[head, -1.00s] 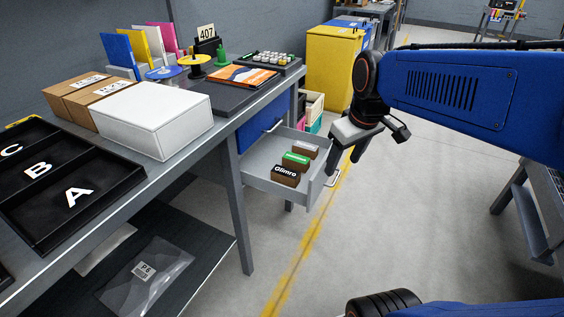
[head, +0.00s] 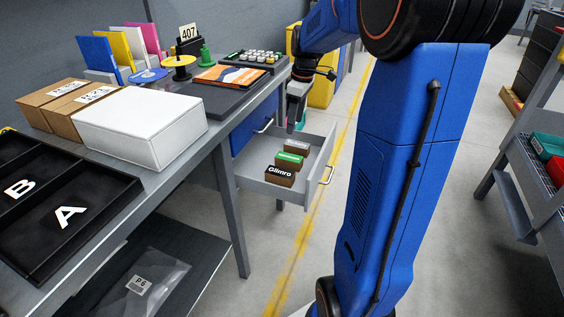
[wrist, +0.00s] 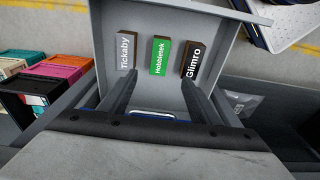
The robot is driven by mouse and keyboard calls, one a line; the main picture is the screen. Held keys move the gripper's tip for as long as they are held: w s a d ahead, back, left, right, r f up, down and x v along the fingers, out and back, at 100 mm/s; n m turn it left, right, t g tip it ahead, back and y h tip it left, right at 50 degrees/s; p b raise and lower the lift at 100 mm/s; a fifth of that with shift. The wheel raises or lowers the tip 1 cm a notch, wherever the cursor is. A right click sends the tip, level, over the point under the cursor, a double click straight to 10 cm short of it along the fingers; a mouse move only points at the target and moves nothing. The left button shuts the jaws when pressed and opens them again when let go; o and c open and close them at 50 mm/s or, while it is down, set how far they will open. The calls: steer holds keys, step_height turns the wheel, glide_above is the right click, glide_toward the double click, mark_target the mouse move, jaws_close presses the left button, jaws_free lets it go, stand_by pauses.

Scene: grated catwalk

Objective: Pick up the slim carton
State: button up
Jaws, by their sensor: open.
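Three small cartons stand in a row in an open grey drawer (head: 262,187). One is dark brown and marked Glimro (head: 279,178); it also shows in the wrist view (wrist: 193,59). The middle one is green-topped (head: 289,160), with a green label in the wrist view (wrist: 160,57). I cannot tell which one is the slim carton. My gripper (head: 296,116) is open and empty above the drawer's inner end. In the wrist view its fingers (wrist: 157,84) point toward the cartons, apart from them.
The workbench above the drawer holds a white box (head: 140,125), brown cartons (head: 52,103) and a black lettered tray (head: 75,212). A bench leg (head: 232,215) stands left of the drawer. A grey cart (head: 520,185) stands at right. The floor in front of the drawer is clear.

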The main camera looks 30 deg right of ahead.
mark_target(289, 157)
steer(key=f, duration=0.5)
steer(key=w+f, duration=0.1)
steer(key=f, duration=0.5)
steer(key=a+f, duration=0.1)
steer(key=f, duration=0.5)
steer(key=shift+w+f, duration=0.1)
steer(key=shift+w, duration=0.25)
steer(key=c, duration=1.2)
